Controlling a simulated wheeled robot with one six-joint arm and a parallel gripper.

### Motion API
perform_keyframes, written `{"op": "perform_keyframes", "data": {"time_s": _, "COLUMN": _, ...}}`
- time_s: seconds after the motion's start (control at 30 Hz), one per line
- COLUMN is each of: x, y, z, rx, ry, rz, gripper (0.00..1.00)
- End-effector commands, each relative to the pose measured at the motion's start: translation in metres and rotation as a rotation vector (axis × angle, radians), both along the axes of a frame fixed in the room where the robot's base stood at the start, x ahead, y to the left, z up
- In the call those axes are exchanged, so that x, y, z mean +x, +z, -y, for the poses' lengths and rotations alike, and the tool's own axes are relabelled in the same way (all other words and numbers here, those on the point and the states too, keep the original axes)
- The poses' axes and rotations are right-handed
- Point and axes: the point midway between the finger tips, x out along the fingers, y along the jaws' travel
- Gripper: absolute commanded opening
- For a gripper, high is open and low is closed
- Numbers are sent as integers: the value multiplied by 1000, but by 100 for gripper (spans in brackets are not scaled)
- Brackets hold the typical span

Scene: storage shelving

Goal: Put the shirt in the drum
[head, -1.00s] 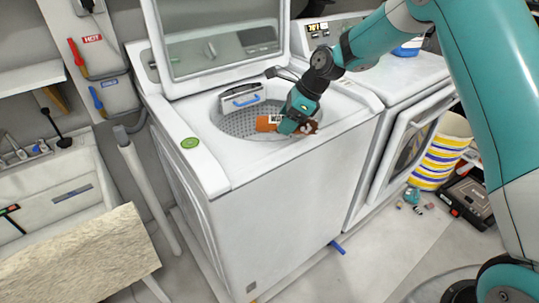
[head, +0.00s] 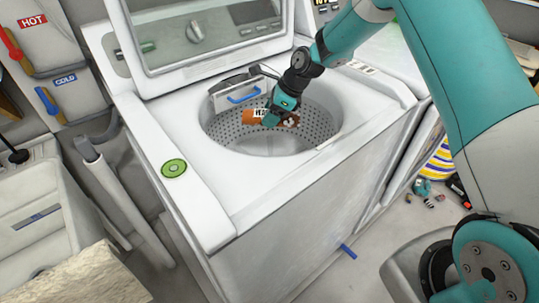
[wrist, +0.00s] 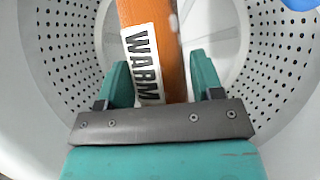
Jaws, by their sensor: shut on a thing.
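My gripper (head: 275,117) is over the open washer drum (head: 318,124), tilted down into its mouth. It is shut on an orange handle-like piece (head: 252,117), brown at its other end in the head view. In the wrist view, this piece (wrist: 178,45) lies between my green fingers (wrist: 160,70) and bears a white label reading "WARM". The perforated drum wall (wrist: 65,70) surrounds it in the wrist view. No thing that I can make out as a shirt shows in these frames.
The washer lid (head: 205,35) stands open behind the drum. A panel with a blue handle (head: 243,97) sits at the drum's back rim. A green round disc (head: 174,168) lies on the washer's left top. A sink (head: 35,215) stands at left.

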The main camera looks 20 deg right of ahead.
Motion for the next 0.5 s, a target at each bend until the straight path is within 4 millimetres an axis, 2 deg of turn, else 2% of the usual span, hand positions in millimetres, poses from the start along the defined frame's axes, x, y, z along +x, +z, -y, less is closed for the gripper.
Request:
{"op": "perform_keyframes", "data": {"time_s": 0.1, "x": -1, "y": -36, "z": 2, "rx": -1, "ry": -3, "rz": -5, "gripper": 33}}
{"op": "perform_keyframes", "data": {"time_s": 0.3, "x": -1, "y": -88, "z": 1, "rx": 0, "ry": -1, "rz": -2, "gripper": 33}}
{"op": "perform_keyframes", "data": {"time_s": 0.5, "x": 1, "y": -113, "z": 0, "rx": -1, "ry": 0, "rz": 1, "gripper": 33}}
